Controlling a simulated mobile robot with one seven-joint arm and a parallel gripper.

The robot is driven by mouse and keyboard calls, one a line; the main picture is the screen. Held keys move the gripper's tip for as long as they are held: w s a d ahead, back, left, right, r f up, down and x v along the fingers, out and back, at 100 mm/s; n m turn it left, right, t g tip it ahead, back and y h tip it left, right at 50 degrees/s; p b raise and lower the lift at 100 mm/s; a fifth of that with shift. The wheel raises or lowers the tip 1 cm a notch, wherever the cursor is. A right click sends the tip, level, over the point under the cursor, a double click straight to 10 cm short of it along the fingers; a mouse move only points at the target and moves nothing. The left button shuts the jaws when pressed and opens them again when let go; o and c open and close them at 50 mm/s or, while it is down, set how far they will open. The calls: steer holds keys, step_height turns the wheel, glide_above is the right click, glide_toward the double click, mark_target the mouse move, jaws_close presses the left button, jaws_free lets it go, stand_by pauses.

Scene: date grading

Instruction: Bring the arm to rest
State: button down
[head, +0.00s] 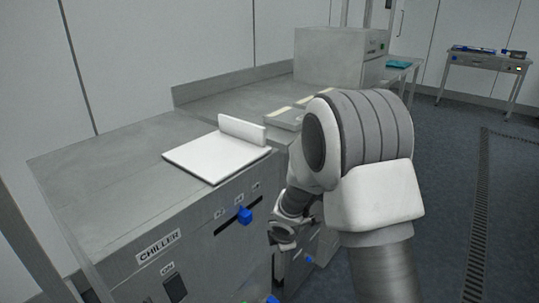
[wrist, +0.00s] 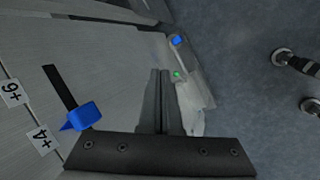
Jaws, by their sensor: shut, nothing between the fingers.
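My arm reaches in from the lower right of the head view. My gripper (head: 280,238) hangs in front of the steel cabinet's front face, just right of the blue slider knob. In the wrist view the two fingers of my gripper (wrist: 161,75) lie side by side, shut with nothing between them. The blue knob (head: 245,215) sits in a dark slot on the chiller (head: 110,190). The knob also shows in the wrist view (wrist: 84,115), left of the fingers, near the +4 label.
A white board (head: 215,155) with a raised back lies on the chiller top. A grey box (head: 330,55) stands farther back on the counter. A side table (head: 490,62) stands at the back right. The floor (head: 460,150) on the right is clear, with a long drain grate (head: 480,200).

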steer(key=s+d+r+m+h, duration=0.1)
steer(key=s+d+r+m, duration=0.4)
steer(key=r, duration=0.5)
steer(key=s+d+r+m+h, duration=0.1)
steer(key=s+d+r+m, duration=0.45)
steer(key=r, duration=0.45)
steer(key=s+r+m+y, duration=0.1)
steer(key=s+r+m, duration=0.3)
steer(key=s, duration=0.5)
steer(key=s+r+m+y, duration=0.1)
steer(key=s+r+m, duration=0.1)
steer(key=s+m, duration=0.6)
step_height(320, 180, up, 17)
steer(key=s+n+p, duration=0.1)
steer(key=n+p, duration=0.1)
steer(key=p, duration=1.4)
steer(key=shift+s+a+f+p, duration=0.2)
steer(key=shift+s+p, duration=0.1)
